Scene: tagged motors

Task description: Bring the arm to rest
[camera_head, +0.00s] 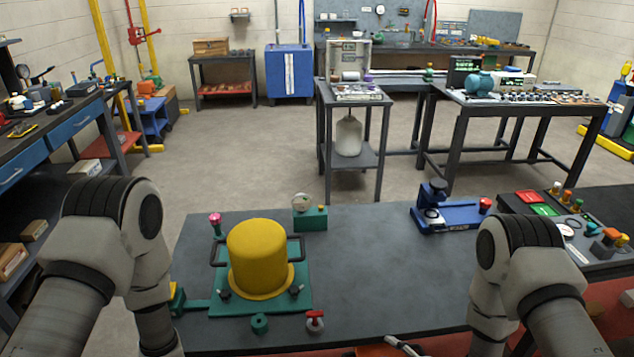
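My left arm (145,255) comes in from the left and bends down past the table's left front corner. My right arm (495,275) bends down over the right part of the table's front edge. No tagged motor can be made out clearly. A yellow domed cover (258,255) stands upright on a teal base plate (298,302) with black handles, apart from both arms.
The dark table (375,265) is clear in its middle. A blue fixture (448,214) stands at its back right, a teal gauge block (310,217) at its back. A red-topped valve (315,320) is near the front. A control panel (570,225) lies right, by my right arm.

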